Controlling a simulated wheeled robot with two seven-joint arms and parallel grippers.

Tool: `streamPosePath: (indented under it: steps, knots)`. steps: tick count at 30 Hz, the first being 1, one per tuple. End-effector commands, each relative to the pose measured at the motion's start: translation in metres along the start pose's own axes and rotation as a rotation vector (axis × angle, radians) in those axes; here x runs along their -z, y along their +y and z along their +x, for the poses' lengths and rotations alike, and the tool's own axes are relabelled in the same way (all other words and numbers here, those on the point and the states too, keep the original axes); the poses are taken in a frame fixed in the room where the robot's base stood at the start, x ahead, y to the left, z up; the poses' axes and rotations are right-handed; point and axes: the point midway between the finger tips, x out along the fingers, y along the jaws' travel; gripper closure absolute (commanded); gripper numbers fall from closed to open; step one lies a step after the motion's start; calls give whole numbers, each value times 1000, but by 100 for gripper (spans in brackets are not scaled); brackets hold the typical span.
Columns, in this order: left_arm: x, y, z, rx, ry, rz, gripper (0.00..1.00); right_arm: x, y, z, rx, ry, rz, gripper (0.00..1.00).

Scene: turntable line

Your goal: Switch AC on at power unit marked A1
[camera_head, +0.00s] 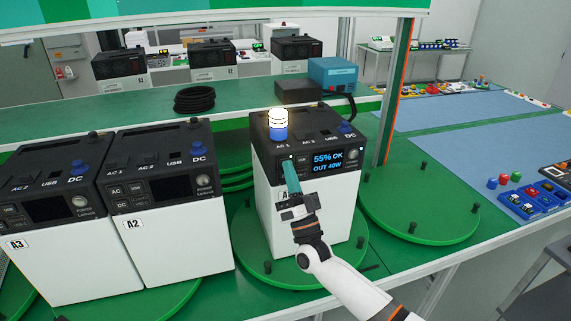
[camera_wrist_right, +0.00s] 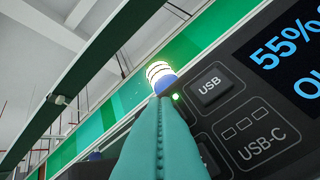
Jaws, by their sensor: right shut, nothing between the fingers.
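In the right wrist view the fingers (camera_wrist_right: 160,120) hide the panel beside the USB button (camera_wrist_right: 212,86). A small green light (camera_wrist_right: 175,97) glows there. Contact cannot be told.
Units A2 (camera_head: 180,220) and A3 (camera_head: 70,240) stand to the left with dark displays. An empty green turntable (camera_head: 420,200) lies to the right. A coiled black cable (camera_head: 194,99), a black box (camera_head: 298,91) and a blue box (camera_head: 332,73) sit behind.

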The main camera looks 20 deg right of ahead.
Motion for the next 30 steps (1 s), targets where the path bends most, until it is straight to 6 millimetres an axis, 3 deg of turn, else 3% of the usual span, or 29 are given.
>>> streamPosePath:
  steps: [30]
  knots:
    - [-1, 0, -8, 0, 0, 0, 71, -8, 7, -10, 0, 0, -1, 100]
